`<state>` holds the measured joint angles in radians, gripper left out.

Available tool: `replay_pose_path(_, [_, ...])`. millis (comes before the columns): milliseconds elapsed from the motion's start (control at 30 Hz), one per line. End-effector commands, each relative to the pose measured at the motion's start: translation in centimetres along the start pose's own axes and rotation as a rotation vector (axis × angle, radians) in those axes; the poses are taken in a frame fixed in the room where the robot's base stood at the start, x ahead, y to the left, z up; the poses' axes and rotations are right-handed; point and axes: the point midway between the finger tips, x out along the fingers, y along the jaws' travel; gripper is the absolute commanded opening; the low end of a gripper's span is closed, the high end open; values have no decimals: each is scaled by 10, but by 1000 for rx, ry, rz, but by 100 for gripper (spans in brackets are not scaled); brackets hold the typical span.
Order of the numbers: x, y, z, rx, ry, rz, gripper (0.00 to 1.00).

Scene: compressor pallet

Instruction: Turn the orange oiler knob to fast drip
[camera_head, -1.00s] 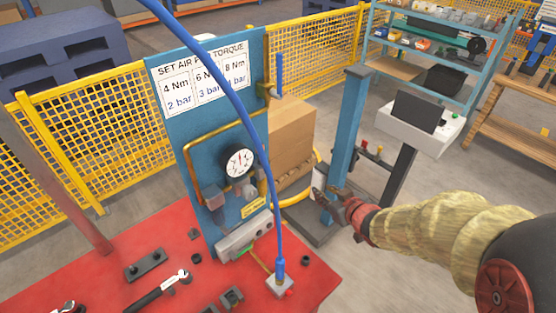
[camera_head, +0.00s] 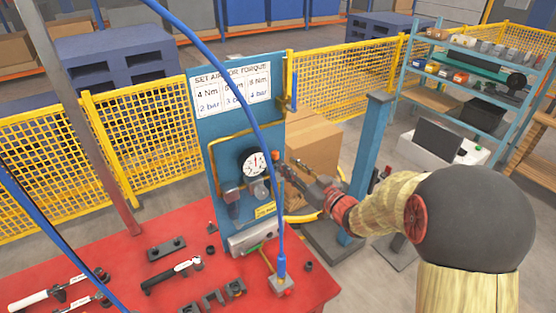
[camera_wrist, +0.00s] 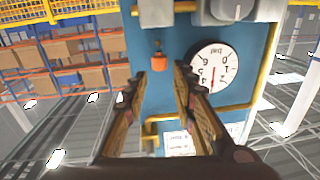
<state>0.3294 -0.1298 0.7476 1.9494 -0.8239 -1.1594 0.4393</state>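The orange oiler knob (camera_wrist: 159,62) shows in the wrist view as a small orange cap on the blue panel (camera_wrist: 150,38), with a thin brass-coloured stem beside it. In the head view my gripper (camera_head: 287,168) is at the panel's right edge, beside the gauge (camera_head: 255,162).
The gauge (camera_wrist: 213,67) is right beside one finger in the wrist view. A blue hose (camera_head: 235,100) crosses in front of the panel. Tools lie on the red table (camera_head: 120,262). A blue post (camera_head: 369,150) and cardboard boxes (camera_head: 315,145) stand near my arm.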

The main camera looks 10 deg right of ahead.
Motion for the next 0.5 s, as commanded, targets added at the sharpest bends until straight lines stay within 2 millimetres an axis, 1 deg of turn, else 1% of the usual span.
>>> replay_pose_path(33, [9, -1, 2, 0, -2, -3, 26])
replay_pose_path(100, [20, -1, 1, -1, 0, -3, 26])
replay_pose_path(233, [38, -1, 1, -1, -1, -2, 26])
replay_pose_path(400, [52, 0, 1, -1, -2, 0, 26])
replay_pose_path(500, [55, 0, 1, -1, -3, 0, 26])
